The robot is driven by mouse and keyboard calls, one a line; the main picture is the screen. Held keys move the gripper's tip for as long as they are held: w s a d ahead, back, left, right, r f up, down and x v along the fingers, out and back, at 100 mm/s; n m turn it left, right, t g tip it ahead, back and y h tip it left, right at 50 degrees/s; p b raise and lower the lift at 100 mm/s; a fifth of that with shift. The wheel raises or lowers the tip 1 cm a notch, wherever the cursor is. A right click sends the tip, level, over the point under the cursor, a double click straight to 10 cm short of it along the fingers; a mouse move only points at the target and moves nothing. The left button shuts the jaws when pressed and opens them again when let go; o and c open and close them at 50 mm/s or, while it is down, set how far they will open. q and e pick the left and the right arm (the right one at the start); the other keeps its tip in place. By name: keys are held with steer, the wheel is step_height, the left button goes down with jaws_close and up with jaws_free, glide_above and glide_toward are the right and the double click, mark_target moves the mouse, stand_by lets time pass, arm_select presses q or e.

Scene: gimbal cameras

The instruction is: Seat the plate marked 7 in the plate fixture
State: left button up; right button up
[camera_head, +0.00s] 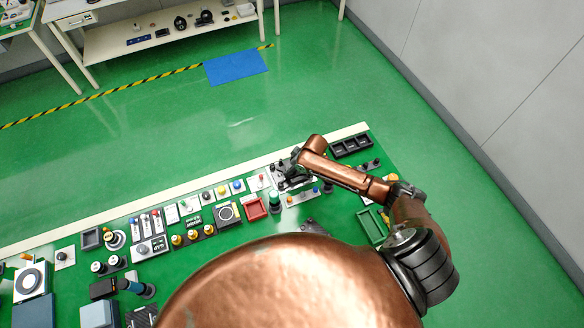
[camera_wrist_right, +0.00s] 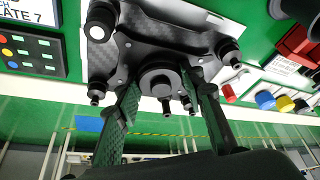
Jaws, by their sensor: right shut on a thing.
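My right gripper (camera_wrist_right: 166,98) is shut on the round central knob of a dark carbon-look plate (camera_wrist_right: 135,38). The plate has black posts near its corners and small pins around it. A white label reading "LATE 7" (camera_wrist_right: 36,12), cut by the picture edge, lies to its left in the wrist view. In the head view the right gripper (camera_head: 295,160) is over a dark assembly on a pale base (camera_head: 296,184). Plate and fixture are hard to tell apart there, and I cannot tell whether the plate is touching or seated. My left gripper is not in view.
A panel with coloured dots (camera_wrist_right: 28,48) lies left of the plate in the wrist view. A red tray (camera_head: 256,209), a dark green cylinder (camera_head: 274,201) and a black compartment tray (camera_head: 351,146) stand close by in the head view. Many small fixtures crowd the bench to the left.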

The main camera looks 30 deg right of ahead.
steer(key=shift+f+b, duration=0.35)
steer(key=shift+f, duration=0.4)
steer(key=o, duration=1.5)
steer(key=shift+c, duration=0.2)
steer(key=v, duration=1.2)
steer(key=shift+d, duration=0.1)
